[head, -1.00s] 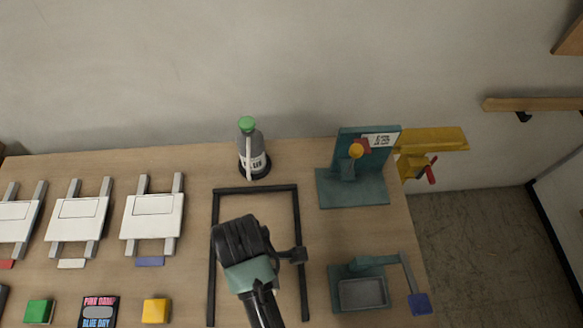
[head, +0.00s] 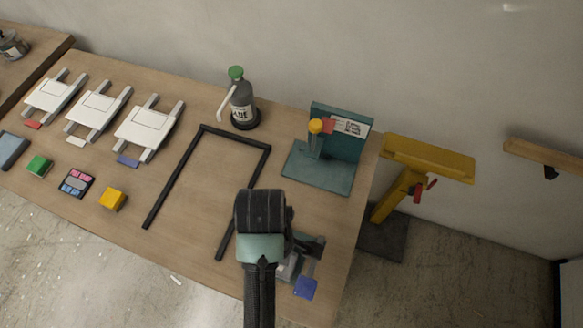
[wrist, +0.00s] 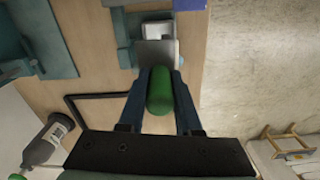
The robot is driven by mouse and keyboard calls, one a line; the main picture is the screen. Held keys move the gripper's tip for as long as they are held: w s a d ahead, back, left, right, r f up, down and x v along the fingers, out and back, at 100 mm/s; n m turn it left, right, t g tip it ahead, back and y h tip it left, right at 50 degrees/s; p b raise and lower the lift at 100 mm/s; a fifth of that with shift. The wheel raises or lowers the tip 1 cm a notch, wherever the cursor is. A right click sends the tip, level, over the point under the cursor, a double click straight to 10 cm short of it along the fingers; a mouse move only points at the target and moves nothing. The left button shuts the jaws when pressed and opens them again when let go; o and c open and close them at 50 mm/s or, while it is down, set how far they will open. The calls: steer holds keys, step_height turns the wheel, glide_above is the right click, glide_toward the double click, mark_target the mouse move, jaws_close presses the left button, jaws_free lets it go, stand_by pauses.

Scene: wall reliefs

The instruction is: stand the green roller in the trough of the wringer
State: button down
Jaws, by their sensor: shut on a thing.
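The green roller (wrist: 160,92) is between the two blue fingers of my gripper (wrist: 159,74), which is shut on it, in the wrist view. In the head view my gripper (head: 262,212) hides the roller. The wringer (head: 311,243) is teal with a grey trough and a blue-ended crank (head: 305,288), near the table's front right edge. My gripper covers part of it there. In the wrist view the wringer (wrist: 125,28) is just ahead of the fingertips, and its grey part (wrist: 155,53) lies right beyond the roller. I cannot tell whether they touch.
A black frame (head: 182,180) lies left of my gripper. A grey bottle with a green cap (head: 241,105) and a teal stand with a yellow knob (head: 318,170) stand at the back. White boards (head: 149,128) and coloured blocks are at the left. A yellow stand (head: 400,180) is beyond the table.

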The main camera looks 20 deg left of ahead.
steer(key=f+p, duration=0.1)
steer(key=f, duration=0.4)
steer(key=shift+a, duration=0.2)
steer(key=shift+f, duration=2.5)
steer(key=shift+f, duration=0.3)
steer(key=c, duration=0.6)
jaws_free()
step_height(320, 180, up, 13)
steer(key=shift+d+f, duration=0.1)
steer(key=shift+f, duration=0.1)
